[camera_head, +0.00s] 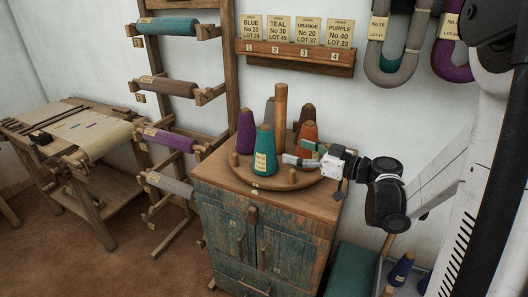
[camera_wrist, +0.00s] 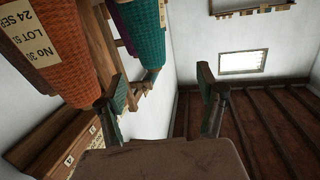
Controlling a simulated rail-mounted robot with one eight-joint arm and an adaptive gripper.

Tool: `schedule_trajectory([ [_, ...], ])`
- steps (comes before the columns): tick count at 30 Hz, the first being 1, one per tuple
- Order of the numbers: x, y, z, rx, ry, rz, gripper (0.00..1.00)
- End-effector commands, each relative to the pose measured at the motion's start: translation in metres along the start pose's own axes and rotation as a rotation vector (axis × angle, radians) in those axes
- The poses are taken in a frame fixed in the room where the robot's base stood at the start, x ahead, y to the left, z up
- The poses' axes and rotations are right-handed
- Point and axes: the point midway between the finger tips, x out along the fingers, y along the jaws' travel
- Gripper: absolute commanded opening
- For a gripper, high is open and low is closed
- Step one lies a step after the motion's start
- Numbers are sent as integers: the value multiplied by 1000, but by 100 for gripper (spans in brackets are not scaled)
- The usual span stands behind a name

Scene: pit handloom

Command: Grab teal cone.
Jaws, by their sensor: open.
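The teal cone (camera_head: 264,150) stands upright at the front of a round wooden rack on the cabinet, with a paper label on its side. My gripper (camera_head: 302,154) is just right of it, at about its height, with the jaws apart. In the wrist view the open fingers of my gripper (camera_wrist: 160,84) have nothing visible held between them. The teal cone (camera_wrist: 148,38) shows there at upper centre-left, beyond the left finger, and partly cut by the top edge. I cannot tell whether a finger touches it.
An orange cone (camera_head: 308,132) stands close behind my gripper and looms large in the wrist view (camera_wrist: 50,50). A purple cone (camera_head: 246,131), a grey cone (camera_head: 270,112) and a brown cone (camera_head: 305,114) surround the wooden centre post (camera_head: 280,105). Short pegs (camera_head: 292,177) line the rack.

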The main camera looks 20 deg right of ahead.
Motion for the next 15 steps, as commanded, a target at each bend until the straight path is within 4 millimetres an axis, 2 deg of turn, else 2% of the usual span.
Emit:
schedule_trajectory([
  [4,-2,9,2,-26,38,6,70],
  [7,6,9,1,-30,45,5,70],
  [15,54,9,-2,-29,43,3,70],
])
